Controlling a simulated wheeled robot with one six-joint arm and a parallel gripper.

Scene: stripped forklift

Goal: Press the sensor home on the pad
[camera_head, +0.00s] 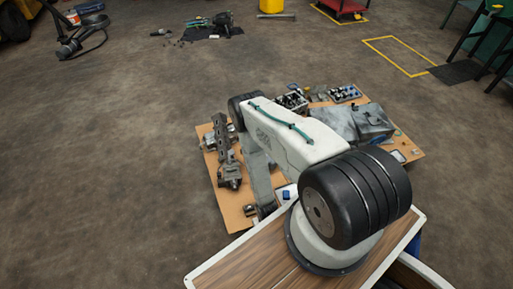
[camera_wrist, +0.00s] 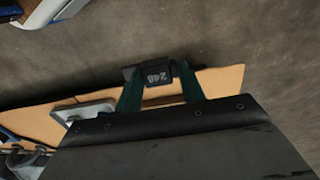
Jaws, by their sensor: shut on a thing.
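My gripper (camera_wrist: 160,86) shows in the wrist view with its two green fingers shut on a small dark block marked 248, which I take to be the sensor (camera_wrist: 157,76). The block sits between the fingertips, in front of the edge of a tan board (camera_wrist: 225,80). I cannot tell whether it touches anything beneath. A light grey plate (camera_wrist: 88,110) lies on the board left of the fingers; I cannot tell whether it is the pad. In the head view my arm hides the gripper and the block.
The board (camera_head: 236,216) shows in the head view, crowded with metal parts (camera_head: 228,160), a grey machine housing (camera_head: 365,122) and trays of small parts (camera_head: 343,93). A blue item (camera_head: 285,195) lies near my arm. Open floor (camera_head: 120,130) spreads to the left.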

